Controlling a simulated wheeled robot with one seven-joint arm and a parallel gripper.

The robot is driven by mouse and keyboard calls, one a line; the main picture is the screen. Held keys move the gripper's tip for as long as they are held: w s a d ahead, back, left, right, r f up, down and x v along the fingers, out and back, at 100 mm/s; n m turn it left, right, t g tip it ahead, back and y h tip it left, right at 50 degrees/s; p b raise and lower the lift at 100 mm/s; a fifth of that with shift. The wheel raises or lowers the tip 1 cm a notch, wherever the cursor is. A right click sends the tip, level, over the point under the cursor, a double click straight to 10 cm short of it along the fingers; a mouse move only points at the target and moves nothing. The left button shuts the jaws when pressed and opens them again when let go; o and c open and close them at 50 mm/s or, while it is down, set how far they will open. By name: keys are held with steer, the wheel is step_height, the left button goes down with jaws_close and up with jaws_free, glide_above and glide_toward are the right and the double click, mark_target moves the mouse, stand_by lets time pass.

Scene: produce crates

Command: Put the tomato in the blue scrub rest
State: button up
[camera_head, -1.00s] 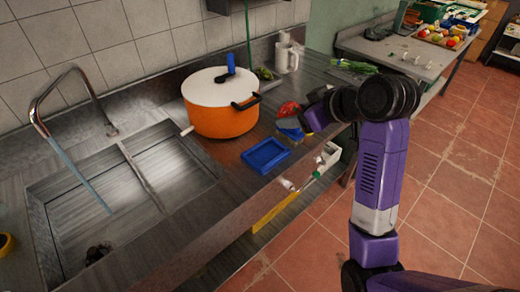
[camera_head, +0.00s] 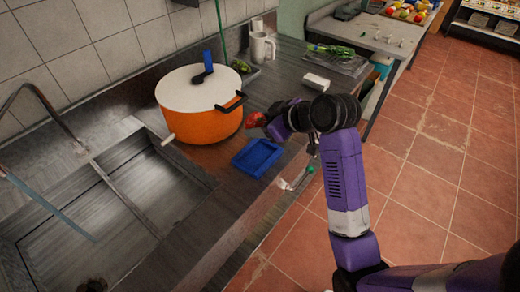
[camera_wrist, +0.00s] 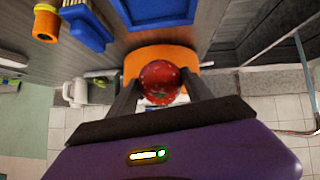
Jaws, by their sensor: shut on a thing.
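The tray (camera_wrist: 152,14) is cut off at the top of the wrist view. Its visible inside is bare.
The orange pot (camera_head: 203,126) with a white lid stands close by, behind the tray. A sink (camera_head: 95,215) is at left. A white mug (camera_head: 262,48) stands behind.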

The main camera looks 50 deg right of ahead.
step_height(320, 180, down, 11)
steer(key=shift+r, duration=0.1)
stand_by(0.3)
steer(key=shift+f, duration=0.2)
steer(key=o, duration=0.8)
